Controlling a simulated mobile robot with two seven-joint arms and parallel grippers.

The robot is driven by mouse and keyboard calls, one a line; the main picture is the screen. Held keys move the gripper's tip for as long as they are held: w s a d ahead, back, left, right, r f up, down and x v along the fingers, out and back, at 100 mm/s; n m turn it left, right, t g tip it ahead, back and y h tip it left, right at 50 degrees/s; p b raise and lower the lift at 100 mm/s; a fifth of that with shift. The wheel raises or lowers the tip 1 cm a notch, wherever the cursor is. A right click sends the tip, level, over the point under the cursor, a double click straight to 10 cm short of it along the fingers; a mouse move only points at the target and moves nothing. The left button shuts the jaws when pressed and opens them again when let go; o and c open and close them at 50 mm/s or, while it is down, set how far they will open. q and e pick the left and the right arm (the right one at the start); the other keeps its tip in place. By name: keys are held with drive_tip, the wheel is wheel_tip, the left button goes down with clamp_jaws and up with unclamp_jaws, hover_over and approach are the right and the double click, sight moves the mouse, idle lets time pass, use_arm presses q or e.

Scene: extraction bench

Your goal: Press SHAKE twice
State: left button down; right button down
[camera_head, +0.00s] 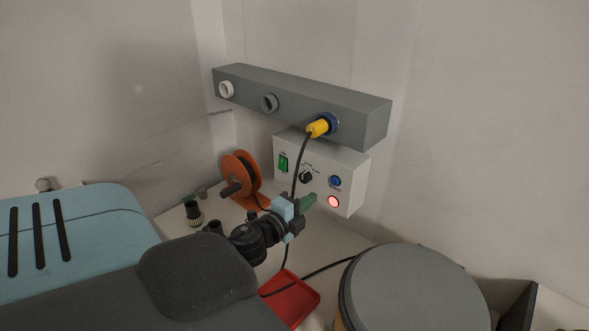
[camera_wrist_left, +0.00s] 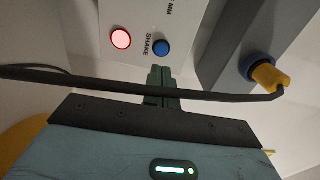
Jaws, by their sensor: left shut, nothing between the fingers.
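The white control box (camera_head: 358,172) stands against the back wall. Its blue button (camera_head: 335,181) also shows in the left wrist view (camera_wrist_left: 162,48), with the printed SHAKE label (camera_wrist_left: 148,44) beside it. A glowing red button (camera_head: 333,201) sits below the blue one and shows in the left wrist view (camera_wrist_left: 121,38). My left gripper (camera_head: 309,200) is shut and empty. Its green fingertips (camera_wrist_left: 161,73) point at the box, near the blue button in the wrist view; no contact is clear. My right gripper is not in view.
A black cable hangs from the yellow plug (camera_head: 317,128) on the grey rail (camera_head: 295,98) and crosses near my left gripper. An orange reel (camera_head: 240,178), a red tray (camera_head: 294,301) and a round grey-lidded drum (camera_head: 418,290) stand around.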

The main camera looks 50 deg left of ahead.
use_arm(q)
drive_tip(key=shift+s+d+r, duration=0.1)
drive_tip(key=shift+s+d, duration=0.05)
drive_tip(key=shift+s, duration=1.1)
drive_tip(key=shift+s+d, duration=0.15)
drive_tip(key=shift+s, duration=1.1)
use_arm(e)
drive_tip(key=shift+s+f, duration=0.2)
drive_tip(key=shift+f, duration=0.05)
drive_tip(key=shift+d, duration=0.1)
